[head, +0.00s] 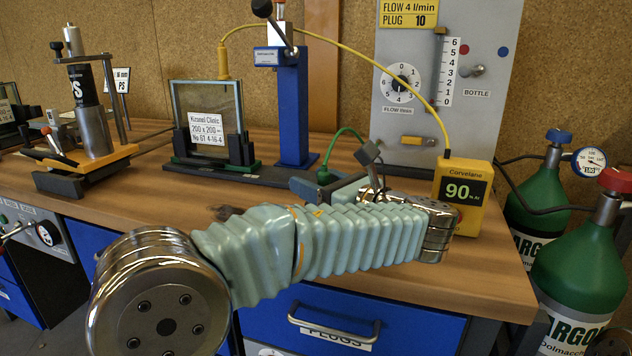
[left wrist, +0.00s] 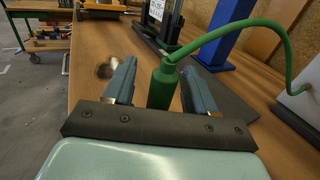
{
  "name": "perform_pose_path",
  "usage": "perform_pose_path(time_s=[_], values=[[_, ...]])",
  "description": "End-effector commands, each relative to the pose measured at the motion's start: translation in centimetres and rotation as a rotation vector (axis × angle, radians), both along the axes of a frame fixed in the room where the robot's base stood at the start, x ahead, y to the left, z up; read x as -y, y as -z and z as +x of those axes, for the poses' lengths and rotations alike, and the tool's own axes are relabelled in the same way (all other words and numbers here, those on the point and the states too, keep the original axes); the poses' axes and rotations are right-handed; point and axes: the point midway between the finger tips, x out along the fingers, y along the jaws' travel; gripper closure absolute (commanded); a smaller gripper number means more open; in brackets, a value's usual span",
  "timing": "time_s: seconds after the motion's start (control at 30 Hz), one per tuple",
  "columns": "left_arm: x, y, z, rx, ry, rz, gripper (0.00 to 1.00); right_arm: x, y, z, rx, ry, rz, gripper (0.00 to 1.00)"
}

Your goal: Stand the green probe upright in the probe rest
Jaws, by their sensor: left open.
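The green probe (head: 323,176) stands about upright, with its green cable arching from its top to the right. It also shows in the left wrist view (left wrist: 162,88), between the two fingers. My left gripper (head: 326,187) is open around the probe, one finger on each side; in the left wrist view the gripper (left wrist: 159,72) shows a gap on the left of the probe, and the right finger is close to it. Whether that finger touches is unclear. The probe's lower end is hidden, and I cannot make out the probe rest. My right gripper is not in view.
A yellow meter reading 90 (head: 462,196) stands right of my arm. Behind are a blue post (head: 293,108) and a glass unit in a dark stand (head: 208,118). Bench space at left front is clear.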

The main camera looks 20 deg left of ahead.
Motion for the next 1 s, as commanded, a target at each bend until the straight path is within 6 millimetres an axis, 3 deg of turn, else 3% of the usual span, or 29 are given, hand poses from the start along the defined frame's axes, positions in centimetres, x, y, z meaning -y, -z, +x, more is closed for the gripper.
perform_pose_path(time_s=[0.5,0.7,1.0], values=[[10.0,0.0,-5.4,-0.001,0.007,0.002,0.44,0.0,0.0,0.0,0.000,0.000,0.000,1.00],[11.7,0.0,-6.4,0.000,0.005,0.001,0.44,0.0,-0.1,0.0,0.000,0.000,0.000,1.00],[12.0,0.0,-6.6,0.000,0.003,0.000,0.44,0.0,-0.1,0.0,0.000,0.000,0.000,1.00]])
